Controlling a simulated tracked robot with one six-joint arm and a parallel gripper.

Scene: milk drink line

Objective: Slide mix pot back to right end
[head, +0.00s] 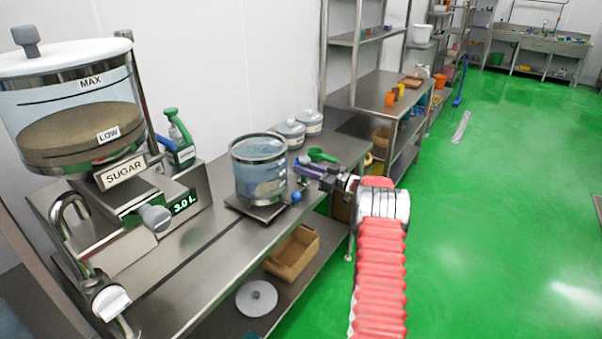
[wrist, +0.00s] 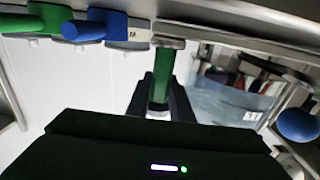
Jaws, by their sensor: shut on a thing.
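The mix pot (head: 258,180) is a clear, steel-rimmed vessel with bluish contents. It stands upright on a square steel plate (head: 238,205) on the steel bench. My gripper (head: 300,168) is at the pot's right side in the head view. In the wrist view, my gripper (wrist: 160,105) is shut on an upright green handle (wrist: 161,76). The pot (wrist: 222,98) shows to the right of this handle. How the handle joins the pot is hidden. A blue ball knob (head: 296,197) sits at the plate's right side, also in the wrist view (wrist: 299,125).
The sugar dispenser (head: 75,110), its display reading 3.0 L, stands on the left of the bench. Two lidded jars (head: 291,132) and a green scoop (head: 321,155) are behind and right of the pot. Green floor is open at right.

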